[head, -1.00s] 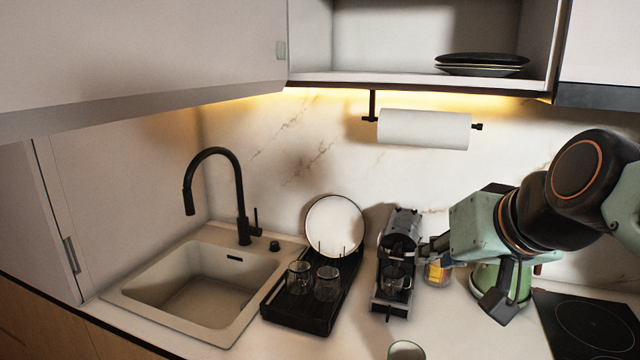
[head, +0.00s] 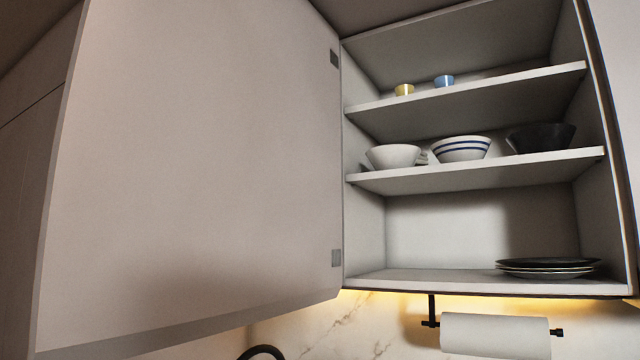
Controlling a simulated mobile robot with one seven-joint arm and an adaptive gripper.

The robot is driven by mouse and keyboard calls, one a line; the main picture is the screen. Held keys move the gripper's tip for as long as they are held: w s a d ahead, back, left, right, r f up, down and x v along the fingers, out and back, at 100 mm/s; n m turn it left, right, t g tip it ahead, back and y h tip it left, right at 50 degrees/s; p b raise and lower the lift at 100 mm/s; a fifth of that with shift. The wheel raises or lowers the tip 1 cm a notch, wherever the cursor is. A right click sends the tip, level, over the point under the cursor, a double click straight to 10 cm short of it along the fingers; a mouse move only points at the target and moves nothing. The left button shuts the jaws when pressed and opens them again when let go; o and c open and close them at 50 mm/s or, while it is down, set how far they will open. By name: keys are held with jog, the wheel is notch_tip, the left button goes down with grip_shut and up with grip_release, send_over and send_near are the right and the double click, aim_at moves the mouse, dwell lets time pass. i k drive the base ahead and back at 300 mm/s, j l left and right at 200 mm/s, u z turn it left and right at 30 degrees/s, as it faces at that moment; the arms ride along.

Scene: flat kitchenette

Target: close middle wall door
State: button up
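The wall cabinet door (head: 200,170) is a large pale panel that fills the left of the head view. It stands open, hinged at its right edge against the left side of the open cabinet (head: 480,225), and swings out toward me. Two small hinge plates show near its right edge. The cabinet has shelves, and its inside is fully visible. My gripper is not in the head view now, so whether it is open or shut is not shown.
The shelves hold small cups (head: 444,81), several bowls (head: 461,149) and a stack of dark plates (head: 547,268). A paper towel roll (head: 495,335) hangs below the cabinet. The top of the black faucet (head: 261,353) shows at the bottom edge.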

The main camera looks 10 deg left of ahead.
aim_at(193, 190)
jog(key=j+z, duration=0.35)
jog(key=j, duration=0.85)
jog(key=j+z, duration=0.35)
jog(key=j, duration=0.9)
jog(key=k+j, duration=0.6)
jog(key=j+z, duration=0.05)
